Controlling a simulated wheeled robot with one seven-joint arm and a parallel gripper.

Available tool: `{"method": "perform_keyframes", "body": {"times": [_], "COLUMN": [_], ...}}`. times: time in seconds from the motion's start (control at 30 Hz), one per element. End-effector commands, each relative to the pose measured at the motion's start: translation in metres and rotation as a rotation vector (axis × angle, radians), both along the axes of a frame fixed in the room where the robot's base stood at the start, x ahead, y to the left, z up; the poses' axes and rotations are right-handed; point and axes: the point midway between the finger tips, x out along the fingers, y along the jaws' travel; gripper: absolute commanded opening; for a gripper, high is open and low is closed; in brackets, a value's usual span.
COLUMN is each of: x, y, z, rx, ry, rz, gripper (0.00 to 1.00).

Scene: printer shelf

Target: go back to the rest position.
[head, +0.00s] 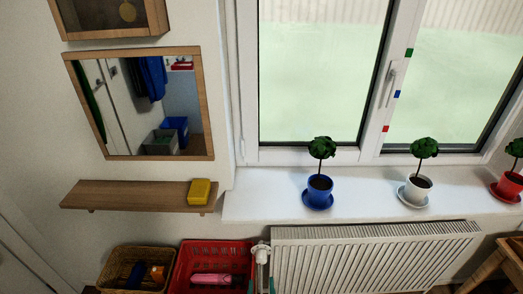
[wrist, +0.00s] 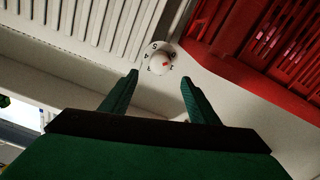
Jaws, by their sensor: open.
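My gripper (wrist: 159,78) is open and empty in the wrist view, with its two dark green fingers apart. The white radiator valve knob (wrist: 160,60) lies just beyond the fingertips, in line with the gap between them. It has a small red mark and dark figures around it. In the head view the valve (head: 262,254) stands at the left end of the radiator (head: 375,247). The teal tips of my gripper (head: 261,286) show below it at the bottom edge, and the rest of the gripper is out of the picture.
A red crate (head: 183,262) stands directly left of the valve, with a wicker basket (head: 110,264) beside it. Above are a shelf (head: 130,194) with a yellow box (head: 199,191) and a windowsill (head: 260,203) with potted plants. A wooden table (head: 490,262) is at lower right.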

Motion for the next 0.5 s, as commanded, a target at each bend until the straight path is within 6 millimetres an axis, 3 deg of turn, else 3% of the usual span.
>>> {"method": "perform_keyframes", "body": {"times": [0.17, 0.33, 0.5], "x": [-0.023, -0.084, -0.15], "y": [-0.001, -0.003, -0.004], "z": [-0.001, 0.004, 0.021], "rx": [0.009, 0.038, 0.074], "ry": [0.013, 0.043, 0.076], "rz": [0.001, 0.001, 0.0], "gripper": [0.55, 0.55, 0.55]}}
